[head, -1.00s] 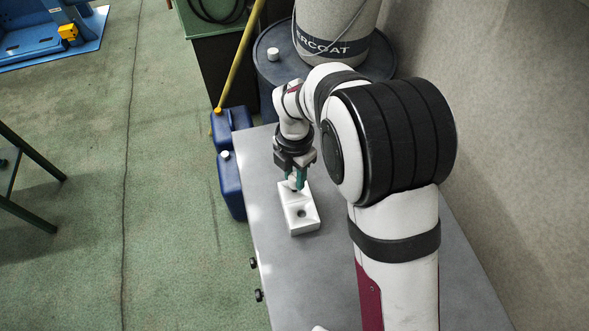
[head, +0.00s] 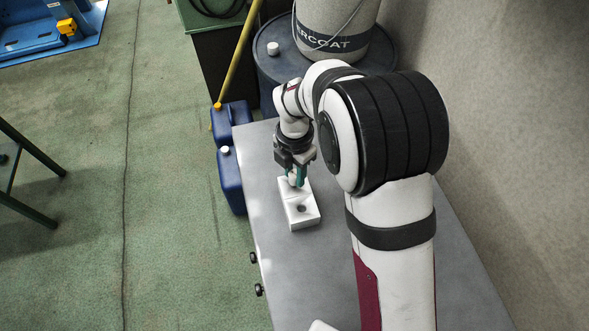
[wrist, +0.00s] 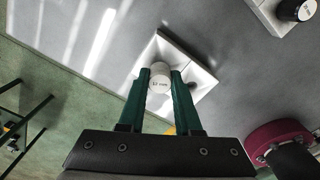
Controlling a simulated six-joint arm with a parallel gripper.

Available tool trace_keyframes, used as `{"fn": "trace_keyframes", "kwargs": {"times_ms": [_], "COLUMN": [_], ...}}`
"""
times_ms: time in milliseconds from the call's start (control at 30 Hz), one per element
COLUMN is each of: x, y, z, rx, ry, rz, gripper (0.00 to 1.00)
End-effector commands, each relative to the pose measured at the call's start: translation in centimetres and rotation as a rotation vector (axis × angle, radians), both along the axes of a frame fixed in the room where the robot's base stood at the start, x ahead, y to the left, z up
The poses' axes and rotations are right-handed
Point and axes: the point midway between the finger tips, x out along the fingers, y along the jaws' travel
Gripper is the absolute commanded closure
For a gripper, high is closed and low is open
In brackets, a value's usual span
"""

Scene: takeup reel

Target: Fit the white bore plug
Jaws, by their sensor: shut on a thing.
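A white block (head: 306,219) with a dark bore (head: 301,208) lies on the grey table; it also shows in the wrist view (wrist: 205,80). My gripper (head: 296,180) is over the block's far end, its green fingers (wrist: 160,75) pointing down. They are shut on the white bore plug (wrist: 160,84), whose round, marked top shows between the fingertips in the wrist view. The plug's lower end is hidden, so I cannot tell whether it sits in a bore or just above the block. The open bore lies nearer the head camera than the fingers.
A second white block with a black, white-topped part (wrist: 296,10) is at the wrist view's upper right. Blue canisters (head: 231,180) stand on the floor left of the table; a blue drum (head: 270,70) stands behind.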

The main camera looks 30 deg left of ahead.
Motion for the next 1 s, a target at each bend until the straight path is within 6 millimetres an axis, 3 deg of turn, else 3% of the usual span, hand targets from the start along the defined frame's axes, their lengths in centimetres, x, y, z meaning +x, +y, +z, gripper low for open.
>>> {"fn": "trace_keyframes", "kwargs": {"times_ms": [800,833,1000], "x": [0.0,0.0,0.0], "y": [0.0,0.0,0.0], "z": [-1.7,-1.7,-1.7], "rx": [-0.001,-0.001,0.0], "ry": [0.001,0.001,0.0], "rz": [-0.001,-0.001,-0.001], "gripper": [1.0,0.66,0.35]}}
